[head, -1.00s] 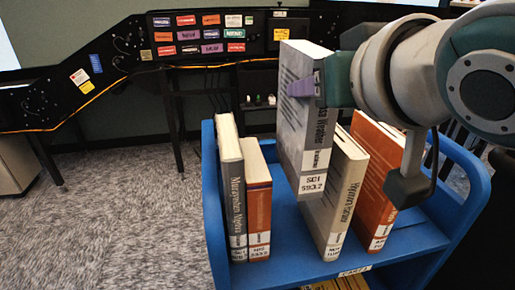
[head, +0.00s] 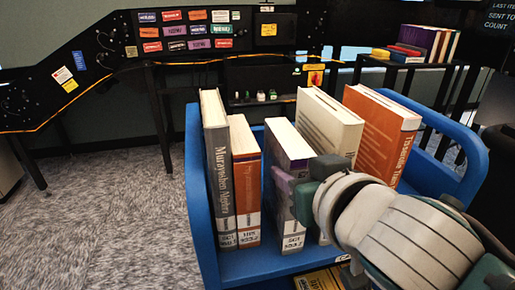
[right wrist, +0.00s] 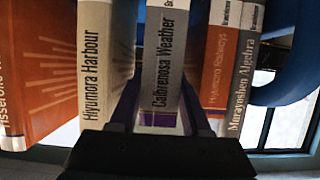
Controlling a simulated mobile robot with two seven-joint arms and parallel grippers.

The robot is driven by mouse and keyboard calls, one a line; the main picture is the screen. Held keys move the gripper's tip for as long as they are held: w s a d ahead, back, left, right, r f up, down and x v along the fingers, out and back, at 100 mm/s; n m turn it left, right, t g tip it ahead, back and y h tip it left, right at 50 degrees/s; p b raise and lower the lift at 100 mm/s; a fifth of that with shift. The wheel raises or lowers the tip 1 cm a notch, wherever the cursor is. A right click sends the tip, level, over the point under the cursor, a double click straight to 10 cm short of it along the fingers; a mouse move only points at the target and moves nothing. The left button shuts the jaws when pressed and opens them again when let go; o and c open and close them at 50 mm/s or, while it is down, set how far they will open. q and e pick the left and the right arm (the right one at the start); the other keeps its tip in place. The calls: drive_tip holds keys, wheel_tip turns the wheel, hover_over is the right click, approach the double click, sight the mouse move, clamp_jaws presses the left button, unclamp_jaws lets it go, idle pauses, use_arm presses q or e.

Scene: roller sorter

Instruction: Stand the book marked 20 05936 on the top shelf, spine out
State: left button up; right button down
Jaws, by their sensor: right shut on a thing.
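A grey book (head: 287,200), its spine reading Calbrenosa Weather in the right wrist view (right wrist: 164,60), is upright at the blue cart's top shelf (head: 275,262). Its spine faces outward with a white label at the bottom; the mark 20 05936 is not readable. My right gripper (head: 300,190) is shut on this book, with its purple fingers on either side of the spine in the right wrist view (right wrist: 162,105). The book's base looks level with the neighbours' bases; whether it touches the shelf I cannot tell. My left gripper is not in view.
To its left stand a thin orange book (head: 246,180) and a grey Murayoshen Algebra (head: 217,170). To its right are a cream book (head: 330,122) and a thick orange one (head: 380,130), partly behind my arm. A black sorter panel (head: 195,35) stands behind.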

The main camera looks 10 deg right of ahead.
drive_tip(key=shift+c, duration=1.8)
unclamp_jaws()
drive_tip(key=p+v, duration=0.2)
drive_tip(key=v, duration=1)
drive_tip(key=s+d+f+g, duration=0.2)
drive_tip(key=s+f+g, duration=0.1)
drive_tip(key=s+g, duration=0.2)
drive_tip(key=s+d+f+n+g, duration=0.1)
drive_tip(key=s+d+f+g, duration=0.2)
drive_tip(key=s, duration=0.7)
drive_tip(key=shift+f+n+g, duration=0.3)
drive_tip(key=shift+f+g, duration=0.1)
drive_tip(key=shift+g, duration=0.6)
